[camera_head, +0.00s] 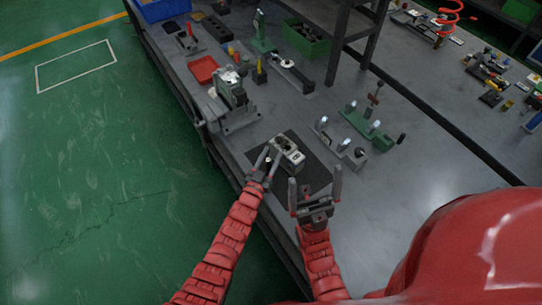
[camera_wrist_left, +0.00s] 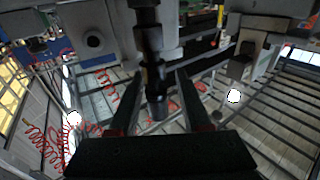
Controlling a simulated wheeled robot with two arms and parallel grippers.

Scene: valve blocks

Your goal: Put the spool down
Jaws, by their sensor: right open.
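A pale grey valve block (camera_head: 290,152) sits on the dark mat (camera_head: 313,175) near the bench's front edge. My left gripper (camera_head: 268,157) is beside its left end, fingers a short way apart. In the left wrist view, the dark stepped spool (camera_wrist_left: 152,55) stands between the fingers (camera_wrist_left: 158,85), its narrow end towards the palm. A grey block face with a round hole (camera_wrist_left: 94,40) is close beside it. I cannot tell whether the fingers touch the spool. My right gripper (camera_head: 315,192) is open and empty at the mat's front corner.
A grey fixture (camera_head: 234,98) stands behind and left of the mat. A green-based fixture (camera_head: 368,130) and small metal parts (camera_head: 330,138) lie right of it. A red tray (camera_head: 203,68) and green bin (camera_head: 305,40) are farther back. The bench (camera_head: 400,185) is clear at right front.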

